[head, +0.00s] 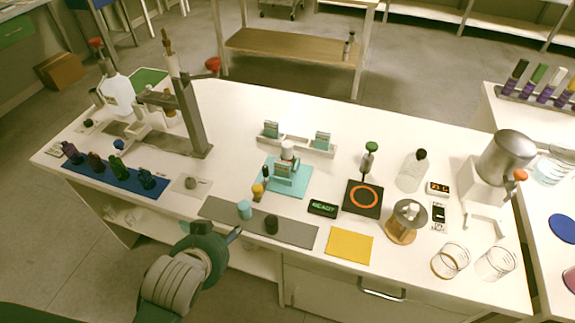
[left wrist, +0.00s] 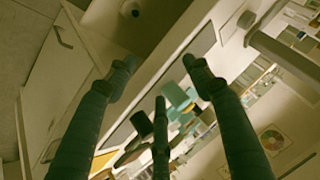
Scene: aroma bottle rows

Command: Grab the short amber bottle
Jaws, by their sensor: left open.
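A row of small dark bottles stands on a blue mat (head: 105,176) at the left of the table. The second from the left is a reddish-brown bottle (head: 96,162), the best match for the short amber one, though its colour and height are hard to tell. A purple bottle (head: 71,153), a green bottle (head: 118,168) and a dark teal bottle (head: 146,179) stand beside it. My left gripper (head: 217,231) is open and empty by the table's front edge, right of and nearer than the row. Its spread fingers (left wrist: 160,82) also show in the left wrist view.
A grey mat (head: 290,231) near my left gripper bears a teal cylinder (head: 244,209) and a dark short piece (head: 271,224). A metal stand (head: 192,118) rises behind the bottle row. A small yellow item (head: 257,191) stands behind the grey mat.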

